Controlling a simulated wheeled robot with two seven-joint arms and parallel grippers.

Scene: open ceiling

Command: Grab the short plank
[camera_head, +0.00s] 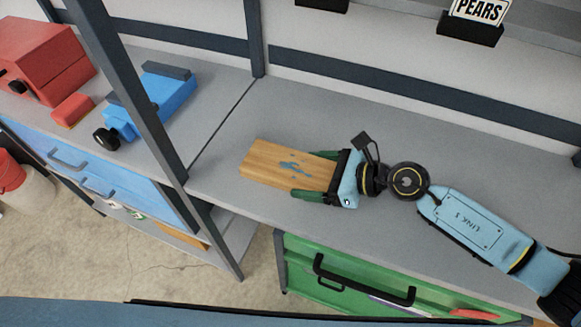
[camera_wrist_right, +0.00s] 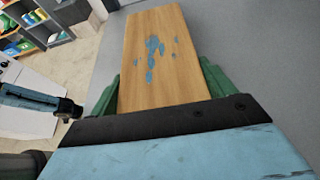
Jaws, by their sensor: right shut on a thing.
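The short plank (camera_head: 268,164) is light wood with blue paint marks on its top. It lies at the grey shelf, toward the left end of its right-hand section. My right gripper (camera_head: 316,175) comes from the right and is shut on the plank, with one green finger on each long side. In the right wrist view the plank (camera_wrist_right: 155,60) extends away from between the green fingers (camera_wrist_right: 163,88). Its near end is hidden by the gripper body. I cannot tell whether the plank touches the shelf. My left gripper does not show in the head view.
The grey shelf (camera_head: 400,215) is clear around the plank. A dark upright post (camera_head: 135,95) stands to the left. Beyond it are a blue tool (camera_head: 160,98) and a red case (camera_head: 42,58). A green drawer (camera_head: 330,290) with a black handle is below the shelf.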

